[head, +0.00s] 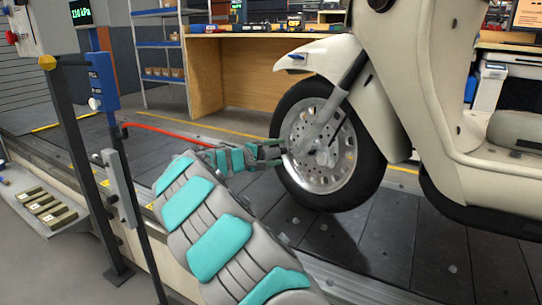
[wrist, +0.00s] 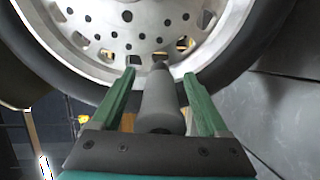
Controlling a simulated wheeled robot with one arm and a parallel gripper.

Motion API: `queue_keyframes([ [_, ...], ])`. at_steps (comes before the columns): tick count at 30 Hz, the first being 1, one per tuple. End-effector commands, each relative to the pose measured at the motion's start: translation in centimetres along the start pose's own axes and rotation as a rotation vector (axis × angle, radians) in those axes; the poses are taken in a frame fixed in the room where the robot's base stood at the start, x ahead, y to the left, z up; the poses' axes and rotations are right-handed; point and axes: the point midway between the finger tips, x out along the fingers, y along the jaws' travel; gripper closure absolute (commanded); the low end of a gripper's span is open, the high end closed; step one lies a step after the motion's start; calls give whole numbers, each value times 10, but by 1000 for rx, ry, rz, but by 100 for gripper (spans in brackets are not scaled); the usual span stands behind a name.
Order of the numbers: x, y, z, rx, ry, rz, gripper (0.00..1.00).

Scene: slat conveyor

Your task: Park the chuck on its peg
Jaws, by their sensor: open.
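My gripper (head: 272,150) reaches the front wheel (head: 338,160) of a cream scooter, near its spoked hub. In the wrist view its two green fingers (wrist: 160,75) are apart. A grey tapered cylinder (wrist: 162,103) lies between them, pointing at the wheel rim (wrist: 90,50); it looks like the chuck. I see a gap on each side, and cannot tell whether it sits on the valve. A red hose (head: 165,131) runs from the station at left towards my gripper; its end is hidden. A pale knob (head: 95,103) on the blue station panel may be the peg.
The blue station panel (head: 103,82) with a pressure display (head: 82,12) stands at left, beside dark posts. A ledge with several small blocks (head: 45,207) is at far left. The scooter body (head: 425,90) fills the right. A wooden bench (head: 225,80) stands behind.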

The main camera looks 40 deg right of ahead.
Motion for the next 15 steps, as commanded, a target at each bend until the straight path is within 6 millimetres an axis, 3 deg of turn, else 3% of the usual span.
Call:
queue_keyframes([
  [8, 0, 0, 0, 0, 0, 0, 22],
  [15, 0, 0, 0, 0, 0, 0, 47],
])
